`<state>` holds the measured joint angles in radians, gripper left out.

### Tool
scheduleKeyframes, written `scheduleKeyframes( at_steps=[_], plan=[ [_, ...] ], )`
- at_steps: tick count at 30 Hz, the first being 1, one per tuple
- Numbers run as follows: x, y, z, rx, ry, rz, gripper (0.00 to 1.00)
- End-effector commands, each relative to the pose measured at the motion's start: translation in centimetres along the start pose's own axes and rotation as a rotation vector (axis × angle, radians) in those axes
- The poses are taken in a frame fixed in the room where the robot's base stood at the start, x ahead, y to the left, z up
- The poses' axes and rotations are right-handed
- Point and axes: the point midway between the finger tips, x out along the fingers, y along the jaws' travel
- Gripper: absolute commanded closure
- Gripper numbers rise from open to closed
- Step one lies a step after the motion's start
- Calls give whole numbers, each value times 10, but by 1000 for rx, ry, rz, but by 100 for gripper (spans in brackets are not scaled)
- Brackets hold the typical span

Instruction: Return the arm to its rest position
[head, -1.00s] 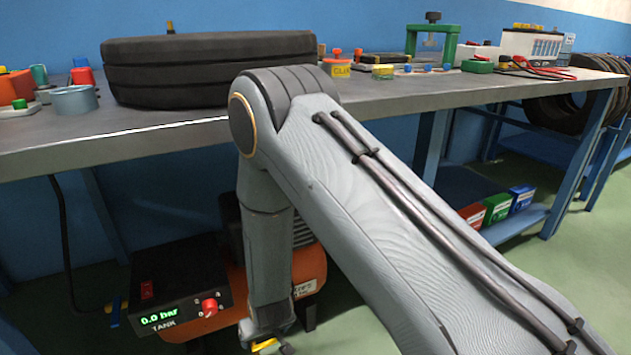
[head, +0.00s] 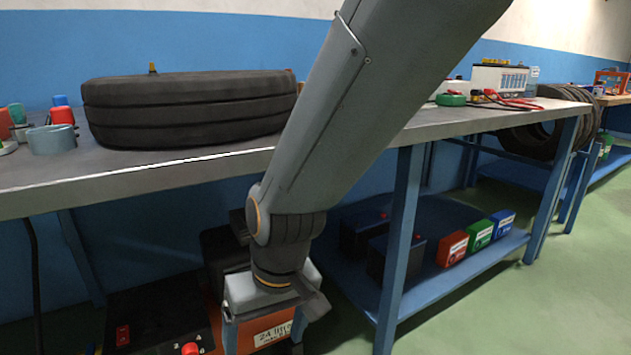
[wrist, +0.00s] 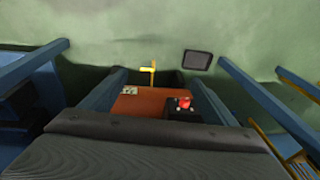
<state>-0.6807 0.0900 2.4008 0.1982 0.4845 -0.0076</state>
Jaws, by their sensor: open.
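My arm (head: 365,110) comes down from the top of the head view, in front of the bench, and bends at a joint (head: 285,222) below the bench edge. In the wrist view I look down on the orange tank (wrist: 140,102) and the dark control box with a red knob (wrist: 184,102). A dark grey ridged shape fills the bottom of that view; I cannot tell what it is.
A tyre (head: 190,110) lies on the bench (head: 120,176), behind and left of my arm. A blue leg (head: 400,250) stands right of my arm. Red, green and blue boxes (head: 480,236) sit on the lower shelf. Green floor (head: 570,295) is open at right.

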Motion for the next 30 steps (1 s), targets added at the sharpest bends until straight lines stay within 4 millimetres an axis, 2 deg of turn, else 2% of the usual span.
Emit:
scheduleKeyframes(
  at_steps=[1, 6, 17, 30],
  plan=[
    [-14, 0, 12, 0, -4, -3, 19],
    [-43, 2, 48, 1, -36, -9, 19],
    [-77, 6, 101, 1, -78, -15, 19],
    [-129, 30, 98, 93, -83, 21, 19]
  ],
)
